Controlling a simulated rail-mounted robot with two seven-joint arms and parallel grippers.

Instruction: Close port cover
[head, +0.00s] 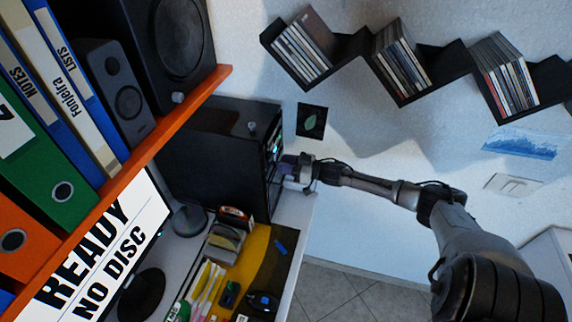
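A black computer tower (212,150) stands on the white desk, and its front faces right. Lit bluish details show on the upper part of that front; the port cover is too small to make out. My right arm comes in from the lower right. My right gripper (284,171) is at the tower's front, at about mid height. Its fingertips are at or very near the front panel; I cannot tell if they touch. The fingers are too small and partly hidden to tell open from shut. My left gripper is not in view.
An orange shelf (135,170) with binders and speakers crosses the left. A monitor (105,250) reads "READY NO DISC". A yellow and black desk mat (268,262) holds small items. Black zigzag shelves (350,50) with discs hang on the wall. The floor at lower middle is clear.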

